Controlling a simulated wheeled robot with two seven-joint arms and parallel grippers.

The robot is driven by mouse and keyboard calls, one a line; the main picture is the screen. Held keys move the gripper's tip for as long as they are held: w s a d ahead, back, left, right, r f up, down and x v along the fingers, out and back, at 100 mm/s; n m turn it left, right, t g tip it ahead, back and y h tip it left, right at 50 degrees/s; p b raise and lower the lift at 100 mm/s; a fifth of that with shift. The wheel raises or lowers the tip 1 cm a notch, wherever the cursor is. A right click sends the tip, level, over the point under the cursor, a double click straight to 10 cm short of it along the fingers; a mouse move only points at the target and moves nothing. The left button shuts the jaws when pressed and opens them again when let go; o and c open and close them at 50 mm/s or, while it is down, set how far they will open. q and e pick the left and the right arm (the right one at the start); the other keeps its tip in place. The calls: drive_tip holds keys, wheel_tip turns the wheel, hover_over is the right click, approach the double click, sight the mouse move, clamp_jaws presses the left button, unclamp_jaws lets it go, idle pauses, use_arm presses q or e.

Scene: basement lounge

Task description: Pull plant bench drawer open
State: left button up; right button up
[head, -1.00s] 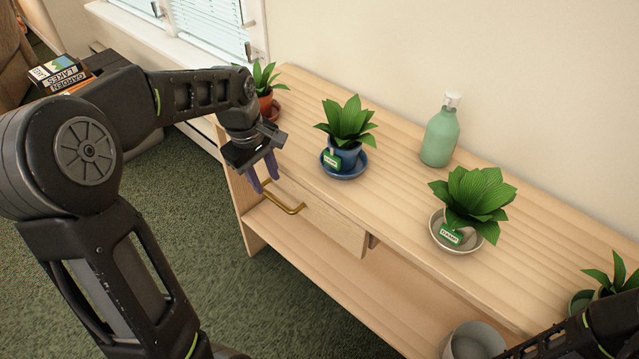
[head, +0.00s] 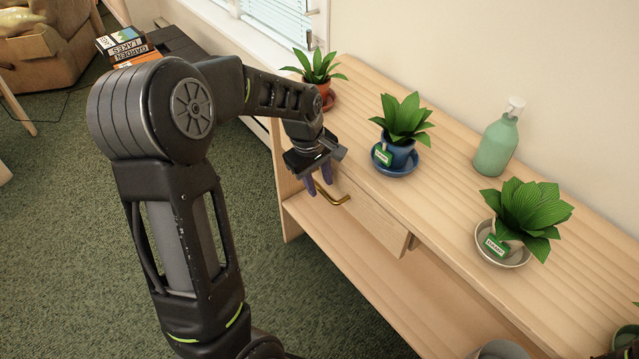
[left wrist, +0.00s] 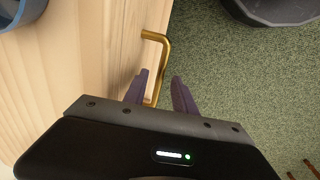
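The plant bench (head: 452,222) is pale wood and runs along the wall. Its drawer (head: 372,219) sits under the top at the left end, with its front looking about flush. A brass bar handle (head: 338,198) is on the drawer front; it also shows in the left wrist view (left wrist: 160,55). My left gripper (head: 319,182) is at the handle's left part. In the left wrist view its two purple fingers (left wrist: 160,86) are apart, and the handle bar appears between them. I cannot tell whether either finger touches it. My right gripper is out of view.
On the bench top stand a plant in an orange pot (head: 318,87), one in a blue pot (head: 399,154), a green bottle (head: 496,146) and a plant in a pale dish (head: 504,258). A grey pot (head: 503,350) is below. Green carpet (head: 80,230) in front is open.

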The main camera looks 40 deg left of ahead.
use_arm(q)
drive_tip(key=shift+f, duration=0.4)
drive_tip(key=shift+c, duration=0.5)
clamp_jaws()
idle(0.7)
